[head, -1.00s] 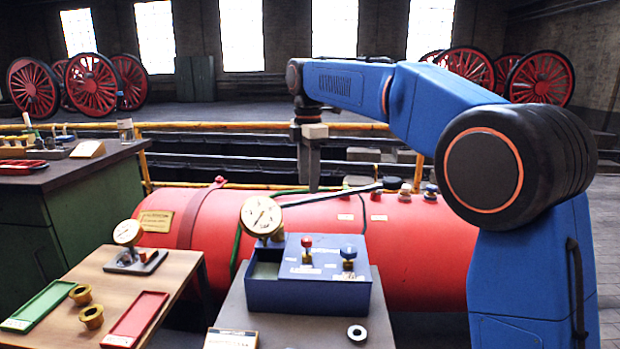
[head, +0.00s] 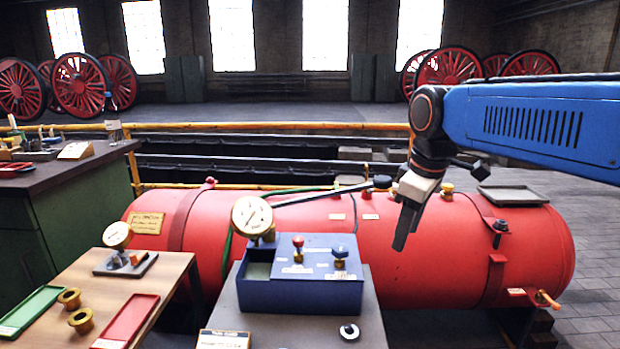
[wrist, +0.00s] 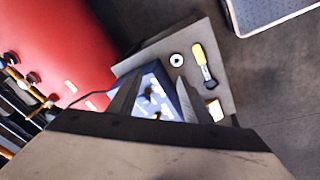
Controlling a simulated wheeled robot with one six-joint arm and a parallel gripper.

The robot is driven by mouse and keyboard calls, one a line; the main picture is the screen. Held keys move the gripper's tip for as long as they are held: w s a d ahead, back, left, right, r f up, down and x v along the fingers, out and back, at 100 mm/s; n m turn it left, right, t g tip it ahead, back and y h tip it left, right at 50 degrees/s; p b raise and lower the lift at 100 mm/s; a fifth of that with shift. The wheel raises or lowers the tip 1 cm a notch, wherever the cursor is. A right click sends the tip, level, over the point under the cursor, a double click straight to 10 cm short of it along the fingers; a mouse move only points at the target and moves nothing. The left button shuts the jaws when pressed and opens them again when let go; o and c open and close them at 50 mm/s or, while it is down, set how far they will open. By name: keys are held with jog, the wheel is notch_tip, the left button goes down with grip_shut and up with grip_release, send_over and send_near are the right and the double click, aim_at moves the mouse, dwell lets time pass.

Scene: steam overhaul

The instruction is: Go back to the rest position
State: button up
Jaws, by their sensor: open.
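My gripper (head: 405,226) hangs from the blue arm in front of the right part of the red boiler (head: 440,235), fingers pointing down. It is open, and nothing shows between the fingers. In the wrist view my gripper's fingers (wrist: 155,100) point toward the blue box (wrist: 152,96) on the grey stand, with a gap between them and the box. In the head view the blue box (head: 300,290) carries a red-knobbed valve (head: 298,248) and a blue-knobbed valve (head: 340,256). A round gauge (head: 252,217) stands at its left corner.
A wooden table (head: 170,290) at left holds a green tray (head: 32,310), a red tray (head: 126,320) and brass bushings. A ring (head: 349,332) and a yellow-handled tool (wrist: 203,62) lie on the grey stand. Fittings and a tray (head: 514,195) sit on the boiler. Open floor lies right.

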jog(key=s+d+f+m+t, duration=0.1)
jog(key=s+d+f+m, duration=0.3)
jog(key=s+f, duration=0.4)
jog(key=s+d+f+m+t, duration=0.1)
jog(key=s+d+f+m, duration=0.4)
jog(key=s+f, duration=0.3)
jog(key=s+m, duration=0.1)
jog(key=s, duration=0.1)
jog(key=shift+s+h, duration=0.3)
